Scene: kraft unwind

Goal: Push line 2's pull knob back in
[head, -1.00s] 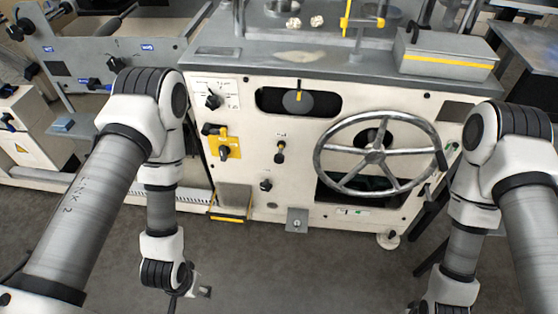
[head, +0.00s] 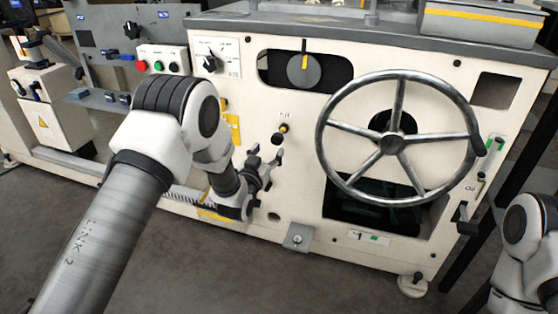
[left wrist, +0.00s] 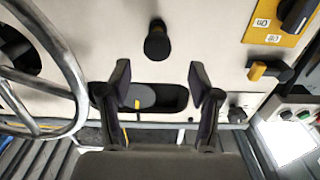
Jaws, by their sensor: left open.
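A black pull knob (head: 279,137) with a yellow collar sticks out of the cream front panel below a small label. In the left wrist view, which looks upside down, the knob (left wrist: 156,42) stands out beyond and between the finger lines. My left gripper (head: 265,158) is open and empty in front of the panel, just below and left of the knob in the head view. Its two dark fingers (left wrist: 160,78) are apart, and I see no contact with the knob. A sign (head: 368,238) low on this machine seems to read 1. My right gripper is out of view.
A large spoked handwheel (head: 396,143) stands right of the knob. A slot with a yellow-marked dial (head: 303,70) is above it. A yellow switch plate (left wrist: 275,30) sits beside it, partly hidden by my left arm in the head view. The floor in front is clear.

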